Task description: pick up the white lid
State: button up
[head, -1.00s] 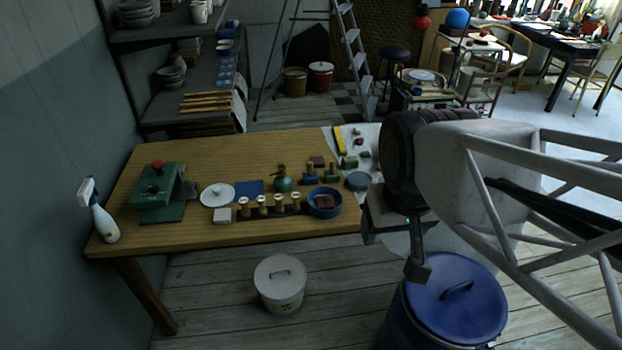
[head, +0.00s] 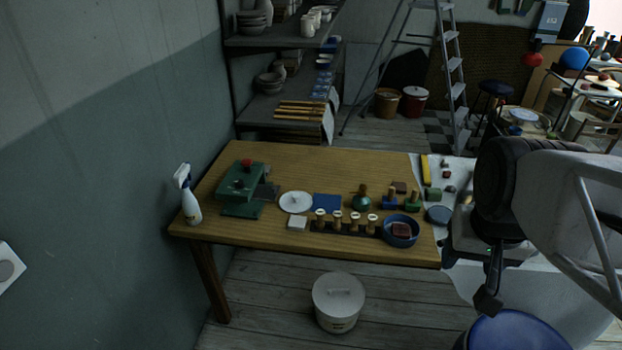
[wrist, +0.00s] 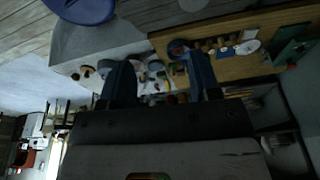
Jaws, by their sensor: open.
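A round white lid (head: 295,202) with a small knob lies flat on the wooden table, between the green press and the blue square. It also shows small in the wrist view (wrist: 248,46), right of the fingers. A white bucket (head: 337,318) on the floor in front of the table wears its own white lid (head: 338,291) with a handle. My gripper (head: 488,300) is off the table's right end, well apart from both lids. In the wrist view my gripper (wrist: 160,82) has its two fingers spread with nothing held between them.
The green press (head: 243,188) and a spray bottle (head: 187,195) stand at the table's left. Several stamps and a blue bowl (head: 401,231) sit right of the table lid. A blue lidded barrel (head: 512,332) stands below my gripper. The table's back strip is clear.

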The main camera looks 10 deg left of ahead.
jog(key=w+a+r+m, duration=0.1)
jog(key=w+a+m, duration=0.2)
jog(key=w, duration=0.6)
jog(key=w+a+m, duration=0.2)
jog(key=w+a, duration=0.1)
jog(key=w, duration=0.6)
jog(key=m+g+y, duration=0.1)
jog(key=m+g, duration=0.1)
jog(key=m, duration=1.2)
send_over(295, 196)
jog(key=d, duration=0.1)
notch_tip(295, 196, down, 30)
jog(key=shift+f, duration=0.2)
jog(key=shift+a+f, duration=0.1)
jog(key=shift+f, duration=1.15)
jog(key=shift+f, duration=0.1)
